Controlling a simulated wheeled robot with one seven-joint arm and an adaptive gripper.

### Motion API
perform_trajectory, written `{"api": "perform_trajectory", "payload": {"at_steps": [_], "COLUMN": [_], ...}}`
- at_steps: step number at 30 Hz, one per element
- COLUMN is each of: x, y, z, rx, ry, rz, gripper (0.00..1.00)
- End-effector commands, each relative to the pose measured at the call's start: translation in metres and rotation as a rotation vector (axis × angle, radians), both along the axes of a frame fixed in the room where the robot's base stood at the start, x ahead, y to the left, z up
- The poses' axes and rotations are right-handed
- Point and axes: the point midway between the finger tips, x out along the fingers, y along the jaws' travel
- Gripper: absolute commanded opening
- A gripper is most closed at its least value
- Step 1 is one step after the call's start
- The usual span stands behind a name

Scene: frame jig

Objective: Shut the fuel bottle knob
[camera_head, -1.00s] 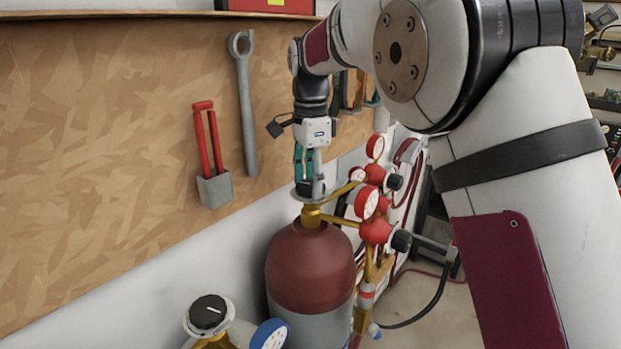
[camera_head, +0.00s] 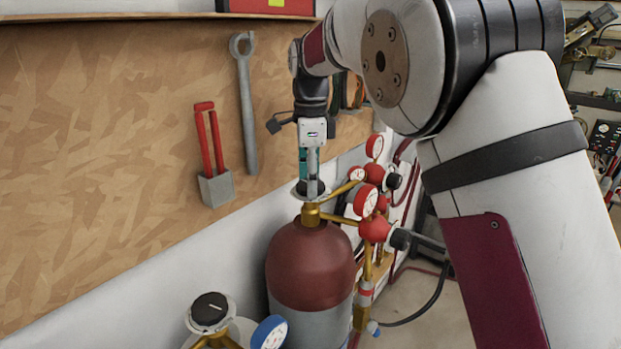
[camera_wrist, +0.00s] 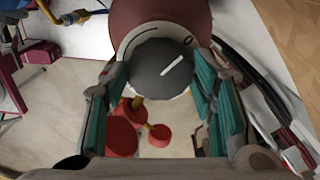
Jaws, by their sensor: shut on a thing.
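The maroon-topped bottle (camera_head: 310,262) stands upright by the wall, with a brass valve (camera_head: 310,214) on top. Its dark round knob (camera_wrist: 155,62) shows in the wrist view, with a white pointer line slanting to the upper right. The pointer aims near a "0" on the pale dial (camera_wrist: 188,41) behind the knob; a curved mark lies on the dial's left. My gripper (camera_head: 312,186) points straight down over the valve. Its teal-padded fingers are shut on the knob, one on each side. In the head view the fingers mostly hide the knob.
Red gauges and regulators (camera_head: 366,200) stand close to the right of the valve. A second bottle with a black knob (camera_head: 209,309) and a blue gauge (camera_head: 270,333) is nearer. A wooden board (camera_head: 110,150) with a wrench (camera_head: 246,105) and red-handled tool (camera_head: 212,150) is behind.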

Motion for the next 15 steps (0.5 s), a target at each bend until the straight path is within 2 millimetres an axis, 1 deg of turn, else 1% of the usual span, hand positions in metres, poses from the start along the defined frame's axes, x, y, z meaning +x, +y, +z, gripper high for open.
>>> {"api": "perform_trajectory", "payload": {"at_steps": [2,3,4,5,15], "x": [0.0006,0.0006,0.0006,0.0005,0.0003], "y": [-0.0002,-0.0002,-0.0003,-0.0002,-0.0001], "z": [0.0011,0.0012,0.0011,0.0011,0.0019], "rx": [0.0,0.0,0.0,0.0,0.0], "ry": [-0.004,-0.004,-0.003,-0.003,-0.002], "rz": [-0.002,-0.001,-0.001,-0.001,0.0], "gripper": [0.23,0.6,0.67,0.71,0.71]}}
